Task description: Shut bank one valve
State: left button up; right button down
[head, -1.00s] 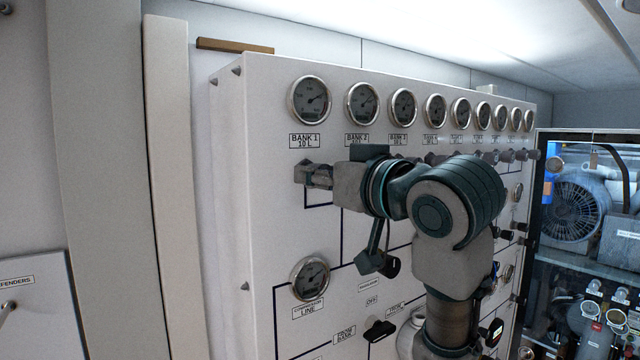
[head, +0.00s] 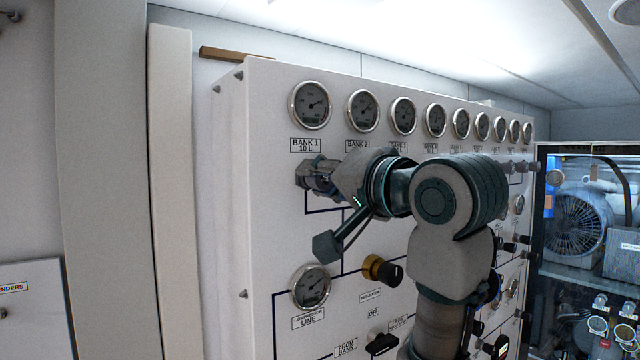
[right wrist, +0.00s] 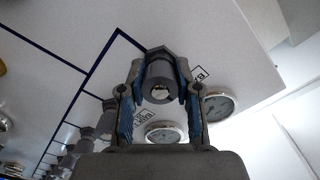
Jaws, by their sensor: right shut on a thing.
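The bank one valve (right wrist: 160,70) is a dark grey round knob with a pale centre, seen end-on in the right wrist view. My right gripper (right wrist: 158,84) is shut on it, one blue-padded finger on each side. In the head view the right gripper (head: 316,177) reaches in from the right, just below the BANK 1 label (head: 305,146), and largely hides the knob. The bank one gauge (head: 310,103) is above the label. How far the valve is turned cannot be told. My left gripper is not in view.
The white fill panel (head: 262,215) carries a row of gauges and several other valve knobs running to the right. A yellow-and-black regulator knob (head: 382,270) and a line gauge (head: 311,286) sit below my arm. A glass-fronted compressor cabinet (head: 590,225) stands at the right.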

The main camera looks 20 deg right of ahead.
jog(key=shift+m, duration=0.4)
jog(key=c, duration=0.9)
grip_release()
jog(key=shift+w, duration=0.1)
jog(key=shift+o, duration=0.6)
jog(key=shift+w, duration=0.15)
jog(key=shift+s+d, duration=0.15)
jog(key=shift+s, duration=0.2)
jog(key=v, duration=1.1)
